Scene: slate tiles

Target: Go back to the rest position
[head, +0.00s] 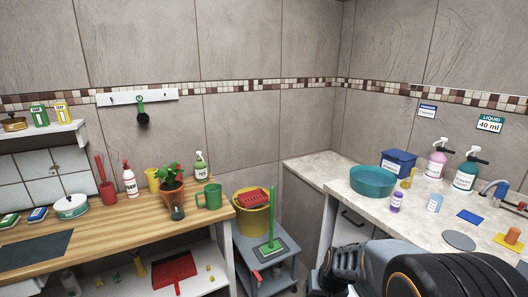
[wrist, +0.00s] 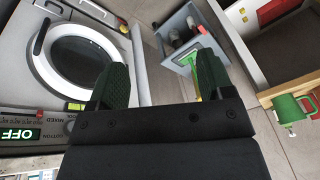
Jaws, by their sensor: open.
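My gripper (wrist: 163,90) shows in the wrist view with its two dark green fingers spread wide and nothing between them. Below the fingers in that view are grey floor tiles and the front of a washing machine (wrist: 45,50). In the head view my arm reaches in from the lower right, in front of the light counter (head: 318,168). The fingertips are not clearly seen there.
A grey cart (head: 262,262) holds a yellow bucket (head: 252,222) and a green squeegee-like tool (head: 271,240). A wooden counter (head: 110,225) on the left carries a green mug (head: 209,197) and a potted plant (head: 172,199). A teal basin (head: 372,182) stands on the right counter.

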